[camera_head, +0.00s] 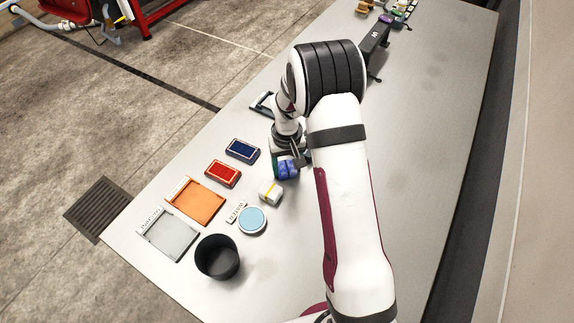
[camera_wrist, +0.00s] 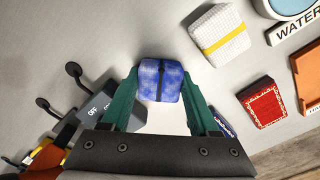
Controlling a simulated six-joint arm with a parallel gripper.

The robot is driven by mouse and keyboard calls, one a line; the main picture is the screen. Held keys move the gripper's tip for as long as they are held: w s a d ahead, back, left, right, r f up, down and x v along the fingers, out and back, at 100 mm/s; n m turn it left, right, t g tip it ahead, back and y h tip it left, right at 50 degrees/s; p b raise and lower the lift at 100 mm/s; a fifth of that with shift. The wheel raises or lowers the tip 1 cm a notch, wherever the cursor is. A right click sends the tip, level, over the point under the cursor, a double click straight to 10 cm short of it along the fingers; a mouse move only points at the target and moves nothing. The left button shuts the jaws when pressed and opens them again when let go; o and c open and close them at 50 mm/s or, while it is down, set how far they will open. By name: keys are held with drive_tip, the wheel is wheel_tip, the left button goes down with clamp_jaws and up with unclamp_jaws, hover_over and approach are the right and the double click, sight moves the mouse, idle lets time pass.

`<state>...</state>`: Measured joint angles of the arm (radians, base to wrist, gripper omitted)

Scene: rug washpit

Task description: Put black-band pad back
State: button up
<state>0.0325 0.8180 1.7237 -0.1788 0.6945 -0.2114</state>
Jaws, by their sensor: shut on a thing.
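The black-band pad is a blue block with a black stripe around it; it shows in the head view (camera_head: 288,169) and in the wrist view (camera_wrist: 160,80). My gripper (camera_wrist: 159,88) has its two green fingers closed on the pad's sides. In the head view my gripper (camera_head: 286,166) is over the table's middle, right of the red and blue boxes. I cannot tell whether the pad touches the table. A white pad with a yellow band (camera_head: 270,191) lies close by, nearer the camera; it also shows in the wrist view (camera_wrist: 219,35).
A red box (camera_head: 223,174), a blue box (camera_head: 242,151), an orange tray (camera_head: 197,204) and a grey tray (camera_head: 168,236) line the left edge. A light-blue round dish (camera_head: 252,220) stands by a WATER sign (camera_head: 236,213), near a black cup (camera_head: 217,259). The table's right side is clear.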

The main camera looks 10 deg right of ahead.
sight(287, 166)
drive_tip(key=shift+f, duration=0.15)
drive_tip(key=o, duration=1.2)
wheel_tip(287, 166, up, 12)
drive_tip(key=s+a+r+m, duration=0.1)
drive_tip(key=s+r+m, duration=0.1)
drive_tip(key=s+r, duration=0.5)
drive_tip(key=s+a+r+m, duration=0.1)
drive_tip(key=s, duration=0.6)
drive_tip(key=s+a+m+y, duration=0.1)
drive_tip(key=s, duration=0.7)
drive_tip(key=s+a+r+m, duration=0.1)
drive_tip(key=s+a, duration=0.1)
drive_tip(key=s, duration=0.5)
drive_tip(key=shift+s+r+m+y, duration=0.2)
drive_tip(key=shift+r+m+y, duration=0.1)
drive_tip(key=shift+r+y, duration=0.1)
